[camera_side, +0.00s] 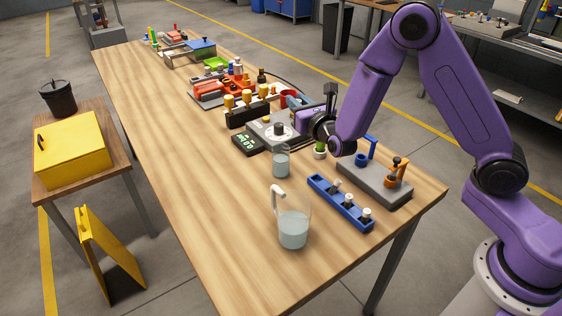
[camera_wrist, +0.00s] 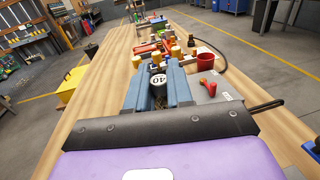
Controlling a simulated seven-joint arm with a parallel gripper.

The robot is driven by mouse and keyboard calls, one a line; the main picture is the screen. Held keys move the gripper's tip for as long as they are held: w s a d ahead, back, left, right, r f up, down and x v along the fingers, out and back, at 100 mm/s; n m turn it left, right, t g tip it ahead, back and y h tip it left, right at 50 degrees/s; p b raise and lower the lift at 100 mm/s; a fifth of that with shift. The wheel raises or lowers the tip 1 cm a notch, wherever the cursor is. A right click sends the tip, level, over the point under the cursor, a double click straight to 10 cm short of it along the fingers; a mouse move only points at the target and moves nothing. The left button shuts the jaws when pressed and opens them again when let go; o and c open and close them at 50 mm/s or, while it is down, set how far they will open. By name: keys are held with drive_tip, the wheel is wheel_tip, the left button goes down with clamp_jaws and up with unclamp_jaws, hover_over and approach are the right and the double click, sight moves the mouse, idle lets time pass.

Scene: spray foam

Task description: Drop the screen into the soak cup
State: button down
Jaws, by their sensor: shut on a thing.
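My gripper (camera_wrist: 158,88) has blue fingers, shut on a small dark round piece with a white face marked "40" (camera_wrist: 158,80), which I take to be the screen. In the side view the gripper (camera_side: 292,122) is low over the grey device (camera_side: 262,141), where a dark round piece (camera_side: 279,127) shows at its silver disc. I cannot tell whether the held piece touches the device. A clear glass cup with liquid (camera_side: 281,162) stands in front of the device, and a red cup (camera_wrist: 207,60) stands behind it. Neither is labelled, so I cannot tell which is the soak cup.
A glass pitcher with liquid (camera_side: 293,230) stands near the table front, beside a blue rack (camera_side: 340,203) of small vials. A black block with yellow-topped pieces (camera_side: 248,112) and a dark display box (camera_side: 248,144) stand close by. The left table strip is clear.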

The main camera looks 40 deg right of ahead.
wheel_tip(320, 180, down, 5)
drive_tip(key=w+a+n+y, duration=0.1)
drive_tip(key=a+n+y, duration=0.1)
drive_tip(key=a+y, duration=0.1)
idle(0.6)
drive_tip(key=shift+f, duration=0.1)
drive_tip(key=c, duration=0.9)
unclamp_jaws()
drive_tip(key=shift+s, duration=0.1)
drive_tip(key=s, duration=1.7)
drive_tip(key=shift+s, duration=0.1)
